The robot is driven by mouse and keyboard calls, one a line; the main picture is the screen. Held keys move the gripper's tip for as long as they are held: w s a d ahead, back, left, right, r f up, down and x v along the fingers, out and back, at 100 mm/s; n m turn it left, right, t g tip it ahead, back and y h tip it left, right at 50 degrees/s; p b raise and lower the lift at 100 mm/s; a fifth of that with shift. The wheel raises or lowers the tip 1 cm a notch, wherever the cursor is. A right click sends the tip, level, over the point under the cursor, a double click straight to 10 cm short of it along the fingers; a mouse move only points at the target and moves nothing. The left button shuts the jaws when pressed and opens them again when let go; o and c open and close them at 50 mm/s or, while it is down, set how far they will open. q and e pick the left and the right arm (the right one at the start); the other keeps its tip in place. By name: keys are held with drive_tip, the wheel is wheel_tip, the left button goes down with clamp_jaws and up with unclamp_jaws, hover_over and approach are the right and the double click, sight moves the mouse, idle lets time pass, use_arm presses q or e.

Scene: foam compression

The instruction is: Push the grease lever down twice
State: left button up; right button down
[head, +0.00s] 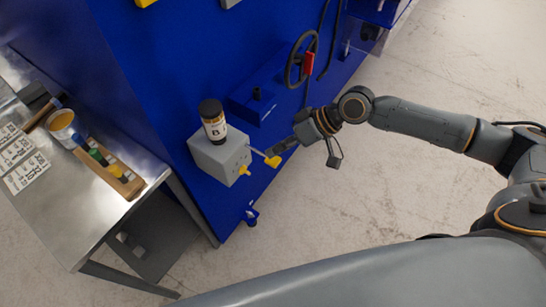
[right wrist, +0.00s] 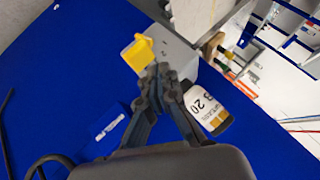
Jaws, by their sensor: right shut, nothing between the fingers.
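The grease unit is a grey box (head: 217,158) on the side of the blue machine, with a dark-capped bottle (head: 213,122) on top. Its lever (head: 272,161) sticks out to the right and ends in a yellow tip. My right gripper (head: 272,150) is shut and empty, with its fingertips right by the yellow tip. In the right wrist view the closed fingertips (right wrist: 156,82) overlap the lower edge of the yellow tip (right wrist: 137,53); I cannot tell whether they touch. The bottle (right wrist: 208,108) shows to the right of the fingers. My left gripper is out of view.
The blue machine (head: 160,60) carries a handwheel (head: 301,60) with a red grip above my right arm. A second yellow knob (head: 244,170) sits low on the grey box. A metal table (head: 90,215) with a paint can and tools stands at left. Open floor lies right.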

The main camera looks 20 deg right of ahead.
sight(274, 159)
idle(0.5)
drive_tip(key=shift+f, duration=0.4)
drive_tip(key=shift+f+b, duration=0.75)
drive_tip(key=shift+f, duration=0.6)
idle(1.1)
drive_tip(key=shift+r, duration=0.15)
idle(0.4)
drive_tip(key=shift+r+p, duration=1.65)
drive_tip(key=shift+p, duration=0.15)
drive_tip(key=shift+r, duration=0.1)
wheel_tip(274, 159, up, 5)
drive_tip(key=p, duration=0.5)
